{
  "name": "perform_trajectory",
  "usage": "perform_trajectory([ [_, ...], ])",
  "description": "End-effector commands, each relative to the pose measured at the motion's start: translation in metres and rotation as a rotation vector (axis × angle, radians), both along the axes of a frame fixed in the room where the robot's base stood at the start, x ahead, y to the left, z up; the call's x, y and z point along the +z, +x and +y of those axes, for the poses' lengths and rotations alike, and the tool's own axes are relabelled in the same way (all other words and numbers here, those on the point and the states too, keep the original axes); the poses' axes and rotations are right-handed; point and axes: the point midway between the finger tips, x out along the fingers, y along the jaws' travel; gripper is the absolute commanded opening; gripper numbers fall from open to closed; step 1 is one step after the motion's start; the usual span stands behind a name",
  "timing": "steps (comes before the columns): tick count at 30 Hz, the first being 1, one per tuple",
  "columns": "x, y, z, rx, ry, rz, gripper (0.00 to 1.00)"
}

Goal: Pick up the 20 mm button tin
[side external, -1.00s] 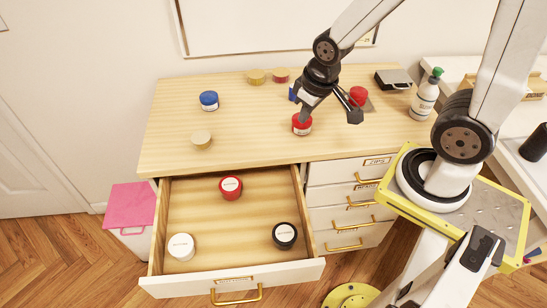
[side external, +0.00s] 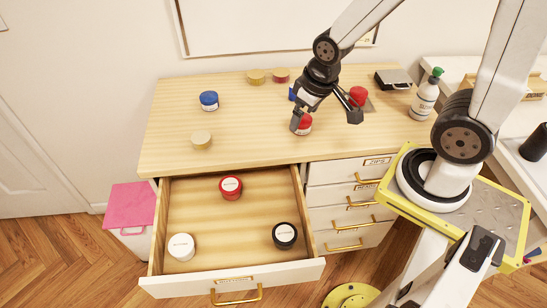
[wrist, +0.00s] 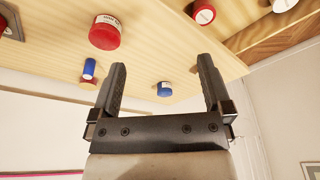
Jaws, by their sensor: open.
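Several button tins stand about, and their label sizes are too small to read, so I cannot tell which is the 20 mm one. A red tin (side external: 306,126) sits on the worktop by my gripper (side external: 326,120), partly hidden by its left finger; a red tin (wrist: 105,35) shows beyond the left fingertip in the wrist view. A blue tin (side external: 209,101) and a tan-lidded one (side external: 201,139) stand further left. The open drawer holds a red tin (side external: 231,188), a white tin (side external: 181,247) and a black tin (side external: 285,235). My gripper is open and empty.
A red object (side external: 358,95) lies behind the right finger. A green-capped bottle (side external: 425,97) and a dark box (side external: 393,79) stand right.

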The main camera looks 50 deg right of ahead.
Motion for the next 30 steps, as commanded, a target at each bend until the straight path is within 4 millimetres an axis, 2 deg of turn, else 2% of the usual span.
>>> perform_trajectory([
  [8, 0.0, 0.001, -0.001, -0.018, 0.003, 0.002, 1.0],
  [14, -0.004, 0.01, -0.009, -0.152, 0.028, 0.023, 1.0],
  [20, -0.013, 0.026, -0.027, -0.436, 0.073, 0.064, 1.0],
  [30, -0.037, 0.053, -0.068, -1.033, 0.146, 0.134, 1.0],
])
